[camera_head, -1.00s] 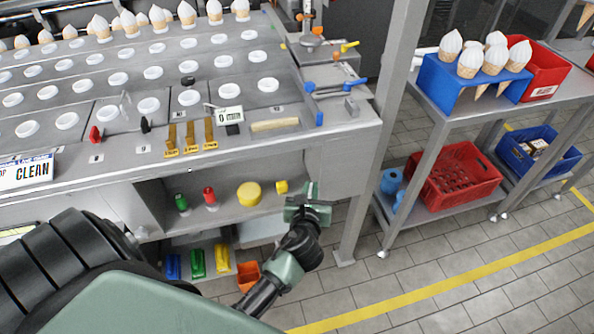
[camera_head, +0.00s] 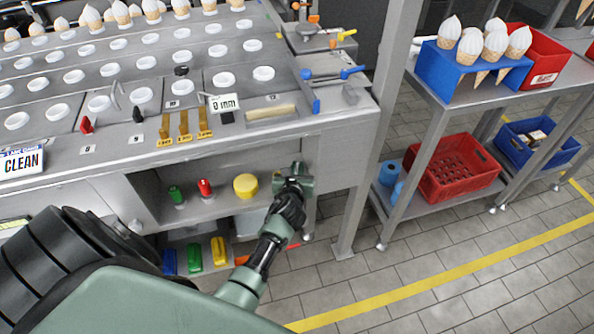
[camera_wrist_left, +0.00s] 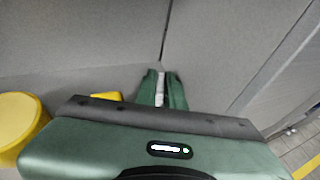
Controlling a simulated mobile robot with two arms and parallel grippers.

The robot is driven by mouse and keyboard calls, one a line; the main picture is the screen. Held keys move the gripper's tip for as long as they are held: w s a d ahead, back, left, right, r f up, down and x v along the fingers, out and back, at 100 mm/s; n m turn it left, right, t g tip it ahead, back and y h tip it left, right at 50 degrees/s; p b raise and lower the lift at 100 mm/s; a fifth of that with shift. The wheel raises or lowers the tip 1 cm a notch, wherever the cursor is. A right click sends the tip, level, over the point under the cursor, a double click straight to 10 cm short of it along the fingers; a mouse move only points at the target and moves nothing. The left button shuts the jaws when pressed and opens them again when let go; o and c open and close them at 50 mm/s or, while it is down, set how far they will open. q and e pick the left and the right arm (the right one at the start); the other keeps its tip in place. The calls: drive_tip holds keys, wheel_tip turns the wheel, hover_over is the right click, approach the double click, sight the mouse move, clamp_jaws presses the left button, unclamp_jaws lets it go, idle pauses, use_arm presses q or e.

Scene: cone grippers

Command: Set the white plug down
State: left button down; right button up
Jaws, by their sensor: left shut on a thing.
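My left gripper (camera_head: 297,178) is at the right end of the open shelf under the bench top. In the left wrist view, its green fingers (camera_wrist_left: 161,90) are shut on the white plug (camera_wrist_left: 160,88), which shows as a thin pale strip between them. The plug cannot be made out in the head view. Grey shelf walls stand beyond the fingertips. I cannot tell whether the plug touches the shelf. My right gripper is not in view.
On the shelf, left of my gripper, stand a yellow cylinder (camera_head: 246,186), a red plug (camera_head: 205,188) and a green one (camera_head: 176,195). A yellow block (camera_wrist_left: 106,96) is close by in the wrist view. A bench leg (camera_head: 352,215) stands right of the gripper.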

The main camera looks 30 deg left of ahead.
use_arm(q)
drive_tip(key=shift+f, duration=0.1)
drive_tip(key=c, duration=1.9)
unclamp_jaws()
drive_tip(key=shift+f, duration=0.1)
drive_tip(key=shift+c, duration=0.2)
drive_tip(key=shift+o, duration=0.7)
